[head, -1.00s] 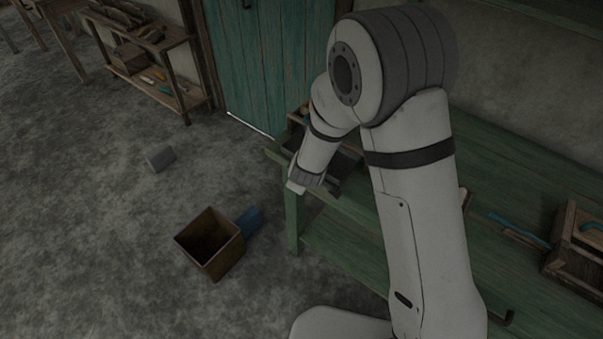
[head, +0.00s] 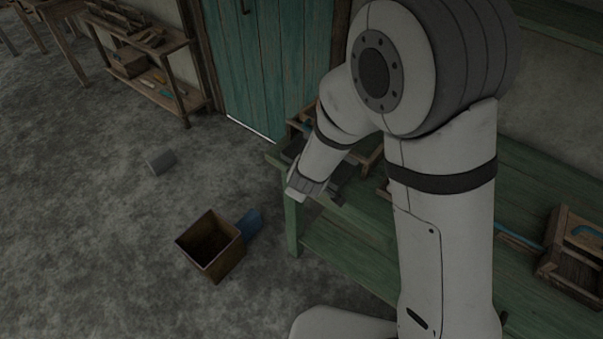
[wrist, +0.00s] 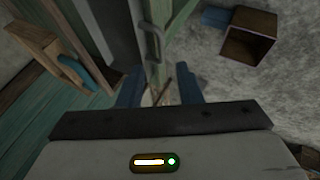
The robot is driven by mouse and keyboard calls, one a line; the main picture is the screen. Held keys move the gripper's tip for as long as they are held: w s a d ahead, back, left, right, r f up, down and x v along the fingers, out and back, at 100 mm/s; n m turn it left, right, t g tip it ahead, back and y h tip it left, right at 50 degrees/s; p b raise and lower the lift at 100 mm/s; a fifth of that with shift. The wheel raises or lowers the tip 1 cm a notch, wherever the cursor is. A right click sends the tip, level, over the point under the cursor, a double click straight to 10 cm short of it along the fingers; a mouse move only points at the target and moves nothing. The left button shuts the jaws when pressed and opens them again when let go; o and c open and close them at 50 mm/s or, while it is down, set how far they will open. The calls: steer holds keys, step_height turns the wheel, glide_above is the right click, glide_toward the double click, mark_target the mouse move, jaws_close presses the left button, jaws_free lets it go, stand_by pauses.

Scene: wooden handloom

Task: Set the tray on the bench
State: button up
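A flat dark grey piece, which looks like the tray (wrist: 112,32), lies on the green bench (head: 345,232) near its left front corner. In the head view my forearm hides part of it. In the wrist view a grey bar handle (wrist: 151,42) stands at its right, by the bench edge; I cannot tell which of them it belongs to. My gripper (wrist: 160,90) shows two blue fingertips spread apart, with nothing seen held between them. The handle is ahead of the fingertips, apart from them. In the head view my arm hides the fingertips.
A wooden carrier with a blue handle (wrist: 55,52) stands beside the grey piece. Another wooden box (head: 575,262) is at the bench's right.

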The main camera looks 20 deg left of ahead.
steer(key=s+d+r+m+g+y+p, duration=0.1)
steer(key=s+d+r+m, duration=0.15)
steer(key=d+r, duration=0.45)
steer(key=s+d+r+m+g, duration=0.1)
steer(key=d+r+m, duration=0.4)
steer(key=r, duration=0.4)
steer(key=s+d+r+m+g+h, duration=0.1)
steer(key=s+d+r+m, duration=0.1)
steer(key=s+d, duration=0.4)
steer(key=s+d+r+m+g+h, duration=0.1)
steer(key=s+d+m, duration=0.4)
steer(key=d, duration=0.6)
step_height(320, 180, up, 3)
steer(key=shift+s+f+h, duration=0.15)
steer(key=shift+s+h, duration=0.35)
steer(key=shift+h, duration=0.2)
